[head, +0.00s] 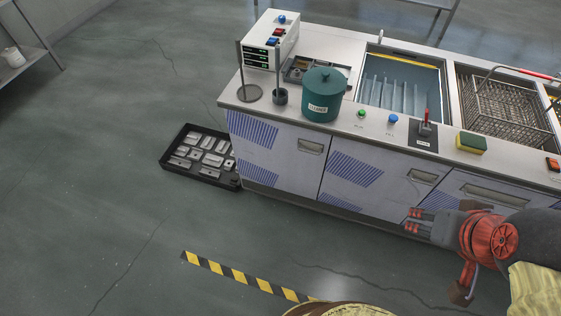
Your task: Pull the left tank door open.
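The left door (275,158) is the leftmost front panel of the long tank counter, pale with blue stripes. It looks shut, flush with its neighbour. Its recessed grey handle (310,146) is near the upper right corner. A second striped door (385,190) is to its right, also shut, with its own handle (422,177). My gripper (412,222) is at the lower right, pointing left. It appears in front of the second door's lower right part, well right of the left door's handle. Its two fingers look apart with nothing between them.
A black tray (172,162) of metal parts lies on the floor at the counter's left end. A teal pot (322,95), white control box (270,40) and wire basket (500,107) are on top. Yellow-black tape (240,277) marks the floor. Floor before the left door is clear.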

